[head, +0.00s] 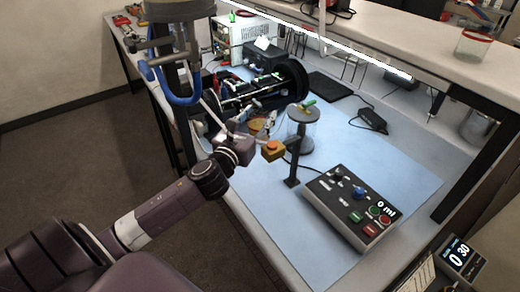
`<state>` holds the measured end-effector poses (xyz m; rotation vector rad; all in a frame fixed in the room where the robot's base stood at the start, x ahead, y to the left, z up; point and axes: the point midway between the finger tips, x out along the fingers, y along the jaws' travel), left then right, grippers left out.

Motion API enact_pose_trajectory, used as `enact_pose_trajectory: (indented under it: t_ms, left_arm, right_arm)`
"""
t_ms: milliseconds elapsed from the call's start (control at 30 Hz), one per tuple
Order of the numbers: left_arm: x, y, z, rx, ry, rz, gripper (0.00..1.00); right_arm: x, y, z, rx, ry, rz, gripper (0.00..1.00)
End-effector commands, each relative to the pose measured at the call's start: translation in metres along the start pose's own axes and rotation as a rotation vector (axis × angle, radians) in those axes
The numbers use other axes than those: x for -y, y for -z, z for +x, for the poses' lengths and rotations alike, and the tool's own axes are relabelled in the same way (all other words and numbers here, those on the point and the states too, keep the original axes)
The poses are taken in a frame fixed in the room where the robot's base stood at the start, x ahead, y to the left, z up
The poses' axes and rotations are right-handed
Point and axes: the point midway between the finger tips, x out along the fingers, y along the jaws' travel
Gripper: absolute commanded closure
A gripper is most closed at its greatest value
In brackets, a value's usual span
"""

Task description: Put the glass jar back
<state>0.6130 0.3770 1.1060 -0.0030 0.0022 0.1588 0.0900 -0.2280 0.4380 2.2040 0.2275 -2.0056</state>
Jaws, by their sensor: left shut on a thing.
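A clear glass jar (302,134) with a dark grey lid and a green piece on top stands upright on the blue mat (345,215). A second clear jar (473,47) with a red rim stands on the raised shelf at the upper right. My left gripper (263,122) is just left of the lidded jar, apart from it in the picture. It is shut on a small orange-brown thing (258,125), partly hidden by the fingers, so I cannot tell exactly what it is. My right gripper is not in view.
A yellow box with an orange button (273,150) and a black post (292,168) stand close to the left gripper. A control box (350,208) reads 0 ml. A black rod-and-disc apparatus (265,92) is behind.

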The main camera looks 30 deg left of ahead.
Motion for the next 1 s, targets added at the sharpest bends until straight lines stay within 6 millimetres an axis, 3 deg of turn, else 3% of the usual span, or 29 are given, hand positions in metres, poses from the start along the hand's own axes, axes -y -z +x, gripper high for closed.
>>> enact_pose_trajectory:
  t_ms: [100,300,467,700,1000]
  left_arm:
    - [0.000,0.036,-0.001,-0.004,-0.002,-0.005,0.98]
    - [0.000,0.070,0.000,0.001,-0.001,-0.003,0.98]
    - [0.000,0.080,0.000,0.002,0.000,-0.001,0.98]
    - [0.000,0.112,0.000,0.000,-0.001,-0.003,0.98]
    - [0.000,0.115,0.000,0.003,0.002,0.001,0.98]
  right_arm:
    - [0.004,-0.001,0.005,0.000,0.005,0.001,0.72]
    - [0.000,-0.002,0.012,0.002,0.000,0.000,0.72]
    - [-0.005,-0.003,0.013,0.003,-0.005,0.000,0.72]
    - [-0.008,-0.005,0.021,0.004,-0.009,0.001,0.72]
    - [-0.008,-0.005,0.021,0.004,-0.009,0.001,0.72]
